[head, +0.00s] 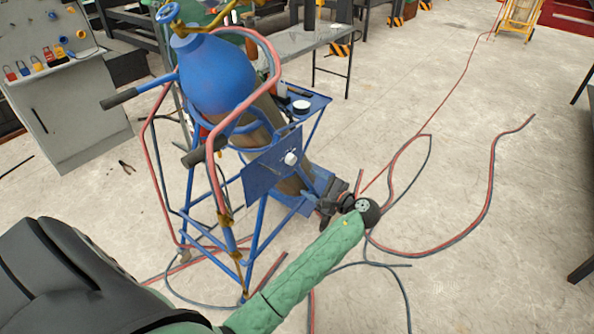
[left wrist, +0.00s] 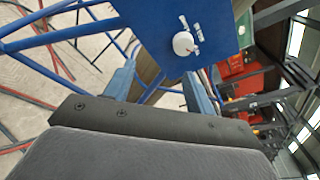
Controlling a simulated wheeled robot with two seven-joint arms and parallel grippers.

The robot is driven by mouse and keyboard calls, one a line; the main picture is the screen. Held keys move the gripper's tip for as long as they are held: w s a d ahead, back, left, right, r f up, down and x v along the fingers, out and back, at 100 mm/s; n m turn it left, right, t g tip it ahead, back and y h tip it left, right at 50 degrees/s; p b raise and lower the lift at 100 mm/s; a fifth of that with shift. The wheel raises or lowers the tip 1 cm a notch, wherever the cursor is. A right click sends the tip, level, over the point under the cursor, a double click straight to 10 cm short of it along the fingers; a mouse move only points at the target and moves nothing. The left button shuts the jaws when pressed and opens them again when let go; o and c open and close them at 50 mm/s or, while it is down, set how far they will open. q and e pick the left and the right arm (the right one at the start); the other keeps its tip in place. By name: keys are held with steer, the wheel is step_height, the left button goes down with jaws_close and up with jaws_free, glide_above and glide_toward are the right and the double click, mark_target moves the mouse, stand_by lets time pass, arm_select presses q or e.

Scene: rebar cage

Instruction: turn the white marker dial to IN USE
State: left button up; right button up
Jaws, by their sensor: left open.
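The white marker dial (head: 291,158) is on the front of a blue plate (head: 262,170) on the cylinder trolley. It also shows in the left wrist view (left wrist: 183,43), with small white marks around it that are too small to read. My left gripper (head: 316,192) is below and to the right of the dial in the head view, apart from it. In the left wrist view its two fingers (left wrist: 160,72) are spread, with nothing held between them. The dial lies beyond the fingertips, nearer the right one. My right gripper is not in view.
The blue trolley carries a blue gas cylinder (head: 215,70) and a small shelf (head: 318,102) above the plate. Red and grey hoses (head: 485,200) lie on the floor around it. A cabinet with padlocks (head: 65,110) stands at left. Open floor lies to the right.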

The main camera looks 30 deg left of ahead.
mark_target(293, 161)
arm_select(q)
steer(key=shift+g+y, duration=0.3)
steer(key=shift+y, duration=0.5)
steer(key=shift+w+a+r, duration=0.4)
steer(key=shift+w+a, duration=0.15)
steer(key=shift+a, duration=0.85)
steer(key=shift+w+a+r, duration=0.45)
steer(key=shift+w+a, duration=0.15)
steer(key=shift+a, duration=0.85)
steer(key=shift+w+a+r, duration=0.4)
steer(key=shift+w+a, duration=0.15)
steer(key=shift+a, duration=0.85)
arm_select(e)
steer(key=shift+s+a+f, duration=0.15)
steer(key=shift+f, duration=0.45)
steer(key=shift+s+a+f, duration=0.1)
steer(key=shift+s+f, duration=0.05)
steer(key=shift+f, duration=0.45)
arm_select(q)
steer(key=shift+c, duration=0.2)
steer(key=c, duration=0.9)
